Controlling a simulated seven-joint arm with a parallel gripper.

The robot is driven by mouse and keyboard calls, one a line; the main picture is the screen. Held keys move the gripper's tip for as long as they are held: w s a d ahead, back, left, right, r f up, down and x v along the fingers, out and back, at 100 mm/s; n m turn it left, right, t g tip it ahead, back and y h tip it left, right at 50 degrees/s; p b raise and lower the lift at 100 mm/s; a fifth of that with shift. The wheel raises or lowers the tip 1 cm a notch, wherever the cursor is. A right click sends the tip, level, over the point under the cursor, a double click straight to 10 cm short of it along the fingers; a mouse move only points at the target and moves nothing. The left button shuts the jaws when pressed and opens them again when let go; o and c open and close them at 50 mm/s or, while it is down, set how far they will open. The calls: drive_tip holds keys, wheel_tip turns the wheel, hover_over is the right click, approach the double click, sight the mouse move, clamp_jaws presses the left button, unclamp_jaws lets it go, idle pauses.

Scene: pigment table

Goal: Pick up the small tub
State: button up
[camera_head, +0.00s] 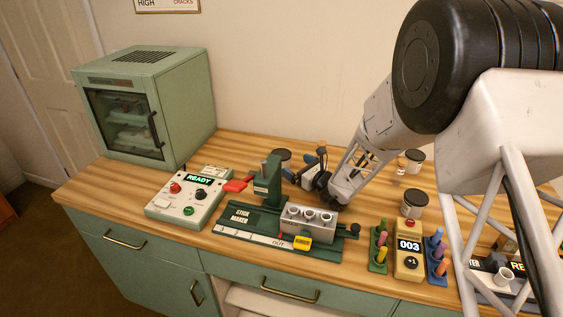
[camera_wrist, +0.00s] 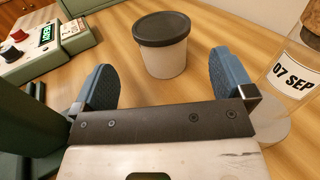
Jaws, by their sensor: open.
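In the wrist view a small white tub (camera_wrist: 162,60) with a dark lid stands upright on the wooden table. It sits centred ahead of my gripper (camera_wrist: 163,84), whose two blue finger pads are spread wide to its left and right. Clear gaps show on both sides, and nothing is held. In the head view my gripper (camera_head: 305,167) is low behind the stick maker. A dark-lidded tub (camera_head: 284,156) shows there just beyond the fingers, partly hidden.
A clear jar (camera_wrist: 296,75) labelled 07 SEP stands close to my right finger. The green stick maker (camera_head: 268,183) and the READY control box (camera_head: 190,197) are near on the left. A green cabinet (camera_head: 150,105) is at the back left.

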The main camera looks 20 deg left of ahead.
sight(288, 161)
drive_tip(key=shift+w+a+f, duration=0.1)
drive_tip(key=shift+w+f, duration=0.1)
drive_tip(key=shift+f, duration=0.05)
drive_tip(key=shift+a, duration=0.1)
drive_tip(key=shift+x, duration=1.2)
drive_tip(key=shift+w, duration=0.1)
drive_tip(key=shift+x, duration=2.55)
drive_tip(key=shift+c, duration=0.5)
